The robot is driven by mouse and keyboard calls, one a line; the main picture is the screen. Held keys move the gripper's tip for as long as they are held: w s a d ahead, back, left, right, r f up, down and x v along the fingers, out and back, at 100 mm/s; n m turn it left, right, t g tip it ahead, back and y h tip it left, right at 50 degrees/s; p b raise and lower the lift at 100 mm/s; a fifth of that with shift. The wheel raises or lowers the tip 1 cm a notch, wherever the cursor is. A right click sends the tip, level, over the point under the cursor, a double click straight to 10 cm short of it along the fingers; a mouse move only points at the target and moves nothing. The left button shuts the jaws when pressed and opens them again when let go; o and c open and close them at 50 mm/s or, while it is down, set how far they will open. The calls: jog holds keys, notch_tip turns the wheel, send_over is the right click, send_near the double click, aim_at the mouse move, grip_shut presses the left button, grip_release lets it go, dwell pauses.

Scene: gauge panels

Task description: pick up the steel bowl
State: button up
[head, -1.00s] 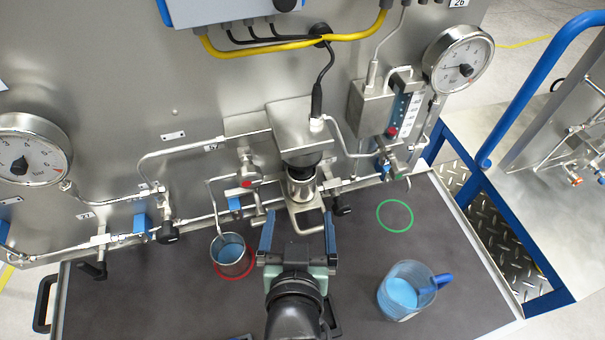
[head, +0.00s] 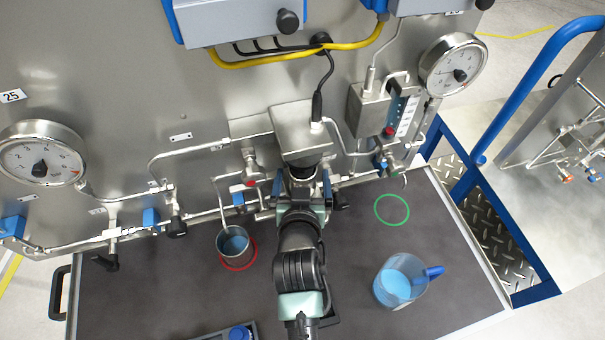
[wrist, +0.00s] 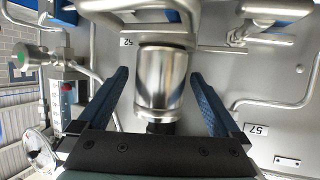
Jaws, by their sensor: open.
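A shiny steel bowl (wrist: 163,85), deep and cup-like, is between my fingers in the wrist view. In the head view the steel bowl (head: 302,188) is under the grey instrument head at the middle of the panel, mostly hidden by my gripper. My gripper (head: 302,181) reaches in from the front with its blue fingers either side of the bowl. In the wrist view my gripper (wrist: 160,76) is open, with a visible gap between each finger and the bowl. Whether the bowl rests on its support is hidden.
A steel cup (head: 233,243) with blue liquid stands by the red ring (head: 252,262) at left. A clear jug (head: 400,284) with blue liquid and blue handle stands at right. The green ring (head: 378,214) is empty. Pipes and valves line the panel behind.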

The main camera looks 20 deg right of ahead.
jog(key=shift+w+d+f, duration=0.1)
jog(key=shift+w+f, duration=0.05)
jog(key=shift+w, duration=0.15)
grip_shut()
dwell(0.4)
